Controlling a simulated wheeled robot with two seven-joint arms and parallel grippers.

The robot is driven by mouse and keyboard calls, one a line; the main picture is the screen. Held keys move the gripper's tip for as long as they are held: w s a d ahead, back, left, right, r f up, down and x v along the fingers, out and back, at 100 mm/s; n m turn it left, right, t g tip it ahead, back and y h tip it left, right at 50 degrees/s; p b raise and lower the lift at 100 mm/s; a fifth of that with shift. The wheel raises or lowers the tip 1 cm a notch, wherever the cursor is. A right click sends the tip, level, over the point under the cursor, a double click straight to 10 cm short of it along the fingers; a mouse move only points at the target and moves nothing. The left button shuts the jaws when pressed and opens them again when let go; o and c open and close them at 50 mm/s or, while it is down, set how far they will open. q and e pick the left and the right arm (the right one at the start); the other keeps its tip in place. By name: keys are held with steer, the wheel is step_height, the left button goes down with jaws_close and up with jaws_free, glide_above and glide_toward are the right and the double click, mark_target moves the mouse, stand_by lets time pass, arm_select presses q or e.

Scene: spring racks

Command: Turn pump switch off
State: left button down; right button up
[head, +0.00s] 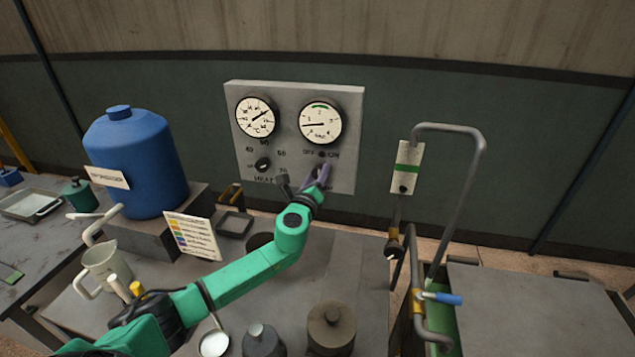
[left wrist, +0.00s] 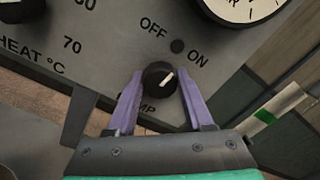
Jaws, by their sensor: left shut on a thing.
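The pump switch is a round black knob (left wrist: 159,79) with a white pointer line, on the grey control panel (head: 285,155). The pointer slants up and right, nearer ON than OFF. My left gripper (head: 319,174) is at the panel's lower right. Its purple fingers, also in the left wrist view (left wrist: 160,92), are shut on the knob from both sides. My right gripper is out of view.
The heat knob (head: 263,164) and two dials, left (head: 256,117) and right (head: 320,122), share the panel. A blue tank (head: 135,165) stands left. A bent grey pipe (head: 466,190) and tagged valve (head: 394,247) stand right. Dark pots, including one (head: 331,328), stand in front.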

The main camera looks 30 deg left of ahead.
arm_select(q)
steer(key=shift+f+n+b, duration=0.1)
steer(key=shift+n+b, duration=2)
steer(key=shift+n, duration=1.7)
steer(key=shift+c, duration=1.4)
jaws_free()
steer(key=b+v, duration=0.3)
steer(key=v, duration=1.1)
steer(key=shift+s+d, duration=0.15)
steer(key=shift+s, duration=0.05)
